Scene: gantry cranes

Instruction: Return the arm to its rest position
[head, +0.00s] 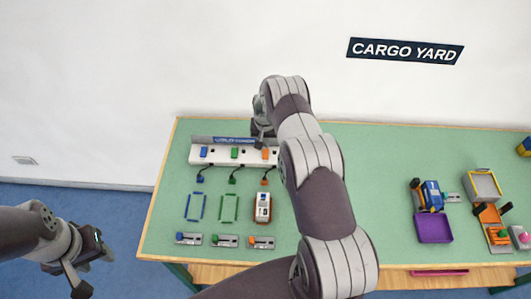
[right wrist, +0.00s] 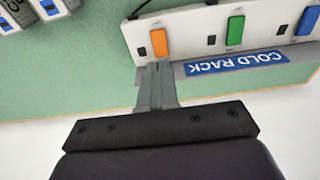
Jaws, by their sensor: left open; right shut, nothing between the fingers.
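My right arm reaches over the green table (head: 360,160) to the back. Its gripper (head: 262,138) is at the back edge of the white cold rack (head: 222,157), partly hidden by my arm. In the right wrist view the gripper (right wrist: 157,68) is shut and empty, its tips just beside the orange switch (right wrist: 159,43); I cannot tell whether they touch. The green switch (right wrist: 235,32) and blue switch (right wrist: 308,20) are further along the rack. My left gripper (head: 92,268) is open and empty over the blue floor, left of the table.
A white and orange container (head: 262,208) stands right of a blue outline (head: 195,207) and a green outline (head: 229,208). Small plugs on cords lie before the rack. A blue and orange vehicle (head: 428,195), purple tray (head: 433,229) and grey tray (head: 483,186) are at right.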

